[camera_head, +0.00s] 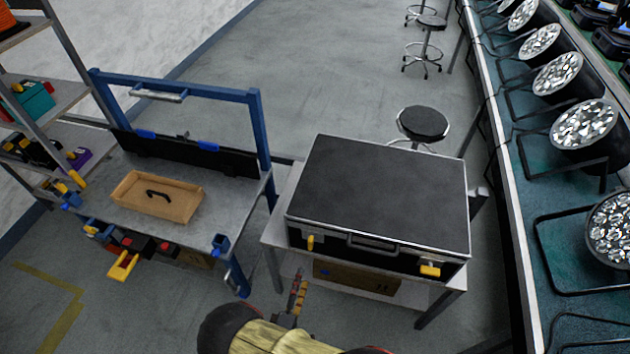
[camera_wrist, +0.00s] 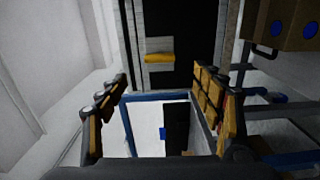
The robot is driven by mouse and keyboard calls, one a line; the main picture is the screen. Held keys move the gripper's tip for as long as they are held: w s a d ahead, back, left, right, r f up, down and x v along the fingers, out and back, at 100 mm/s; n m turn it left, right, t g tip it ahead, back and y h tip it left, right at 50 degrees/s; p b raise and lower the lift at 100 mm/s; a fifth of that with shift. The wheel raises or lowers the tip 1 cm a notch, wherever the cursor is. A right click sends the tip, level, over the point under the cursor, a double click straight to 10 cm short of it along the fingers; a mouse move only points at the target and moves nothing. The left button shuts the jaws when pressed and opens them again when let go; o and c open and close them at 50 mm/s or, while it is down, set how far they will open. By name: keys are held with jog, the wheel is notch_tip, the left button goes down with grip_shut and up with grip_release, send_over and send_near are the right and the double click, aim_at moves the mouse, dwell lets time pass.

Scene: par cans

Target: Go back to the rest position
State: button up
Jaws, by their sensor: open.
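My gripper (camera_head: 297,292) is in front of the table with the black case, near the lower middle of the head view. It is seen nearly edge-on there. In the wrist view my gripper (camera_wrist: 160,78) has its two yellow-padded fingers apart with nothing held between them. The black case (camera_head: 380,190) lies closed on its table, behind and to the right of my gripper. A yellow latch (camera_wrist: 160,58) on a dark surface shows beyond the fingers in the wrist view, apart from them.
A workbench (camera_head: 235,190) with a blue frame and a wooden tray (camera_head: 125,186) stands left. Below the case, a cardboard box (camera_head: 345,278) sits on the table's lower shelf. Stools (camera_head: 423,122) stand behind. Par cans (camera_head: 585,124) line the right bench. Floor is clear at lower left.

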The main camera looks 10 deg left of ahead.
jog(key=s+d+f+n+g+h, duration=0.2)
jog(key=d+n+h, duration=0.15)
jog(key=d, duration=0.55)
jog(key=s+d+r+m+g+h, duration=0.45)
jog(key=d+r+g+h, duration=0.2)
jog(key=r+g, duration=0.25)
jog(key=s+d+r+m+g+y, duration=0.2)
jog(key=r+m+g+y, duration=0.25)
jog(key=r, duration=0.65)
jog(key=s+d+r+m+g+y, duration=0.1)
jog(key=d+r+m+g+y, duration=0.15)
jog(key=r+m+y, duration=0.6)
jog(key=d+r+m+t, duration=0.1)
jog(key=d+r+t, duration=0.1)
jog(key=d+r, duration=0.4)
jog(key=d+r+m+t+h, duration=0.1)
jog(key=d+r, duration=0.4)
jog(key=r, duration=0.6)
jog(key=m+t, duration=0.1)
jog(key=t, duration=0.1)
jog(key=shift+w+d+r+t, duration=0.25)
jog(key=shift+d+r+t, duration=0.05)
jog(key=shift+d, duration=0.05)
